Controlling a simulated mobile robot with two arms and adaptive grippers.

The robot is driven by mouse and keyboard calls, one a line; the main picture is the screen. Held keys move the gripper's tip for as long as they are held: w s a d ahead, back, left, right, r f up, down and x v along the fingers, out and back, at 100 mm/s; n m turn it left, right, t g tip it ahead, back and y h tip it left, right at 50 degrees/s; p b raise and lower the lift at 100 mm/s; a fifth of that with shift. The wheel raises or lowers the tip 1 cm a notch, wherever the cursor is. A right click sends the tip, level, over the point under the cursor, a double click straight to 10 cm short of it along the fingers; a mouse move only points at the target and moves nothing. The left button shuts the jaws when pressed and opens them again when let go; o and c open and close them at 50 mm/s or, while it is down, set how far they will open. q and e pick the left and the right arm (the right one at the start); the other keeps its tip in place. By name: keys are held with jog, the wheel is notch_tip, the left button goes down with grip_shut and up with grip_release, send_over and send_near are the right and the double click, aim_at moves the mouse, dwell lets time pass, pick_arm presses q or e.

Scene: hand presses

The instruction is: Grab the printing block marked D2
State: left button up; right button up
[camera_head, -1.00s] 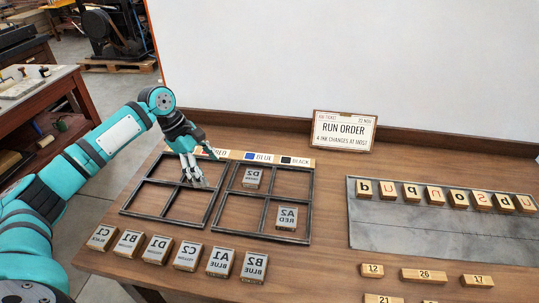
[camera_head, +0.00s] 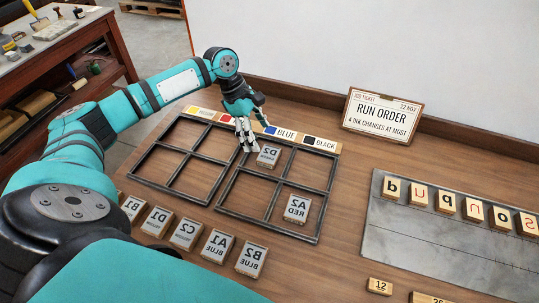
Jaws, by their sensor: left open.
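The printing block D2 (camera_head: 268,157) lies in the upper left compartment of the right-hand frame (camera_head: 322,212), its lettering mirrored. My left gripper (camera_head: 247,148) is open and empty, its fingers pointing down just left of the D2 block. They look apart from it, though the exact gap and height cannot be told. My right gripper is not in view.
Block A2 (camera_head: 297,207) lies in the same frame's lower right compartment. The left frame (camera_head: 150,161) is empty. Several blocks, including B2 (camera_head: 251,260), line the front. A run order sign (camera_head: 382,116) and a letter tray (camera_head: 420,245) are to the right.

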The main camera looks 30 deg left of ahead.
aim_at(269, 154)
pick_arm(q)
jog(key=x, duration=0.8)
jog(key=shift+w, duration=0.15)
jog(key=shift+a+r, duration=0.1)
jog(key=c, duration=1)
jog(key=shift+r, duration=0.1)
